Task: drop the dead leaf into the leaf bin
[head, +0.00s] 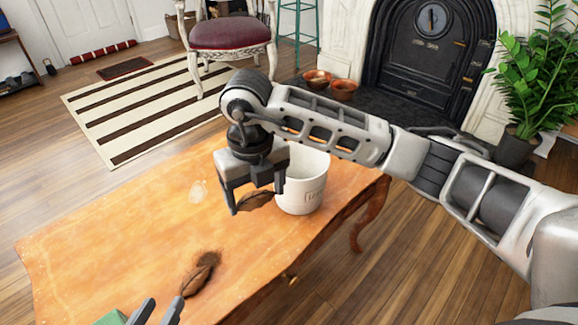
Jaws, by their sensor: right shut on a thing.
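The dead leaf (257,201) is brown and curled, between the fingers of my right gripper (256,199), which is shut on it. My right gripper points down just left of the leaf bin (302,193), a white bucket with faint lettering, upright near the table's right edge. The leaf is outside the bin, beside its left wall; its exact height above the table is hard to tell. My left gripper (161,306) shows only its fingertips at the bottom edge, apart with nothing visible between them.
On the wooden table (120,235) lies a dark brown elongated thing (200,276) with dark crumbs, near my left fingertips. A small pale thing (198,191) lies further back. A green thing (110,318) is cut off at the bottom. The table's left part is mostly clear.

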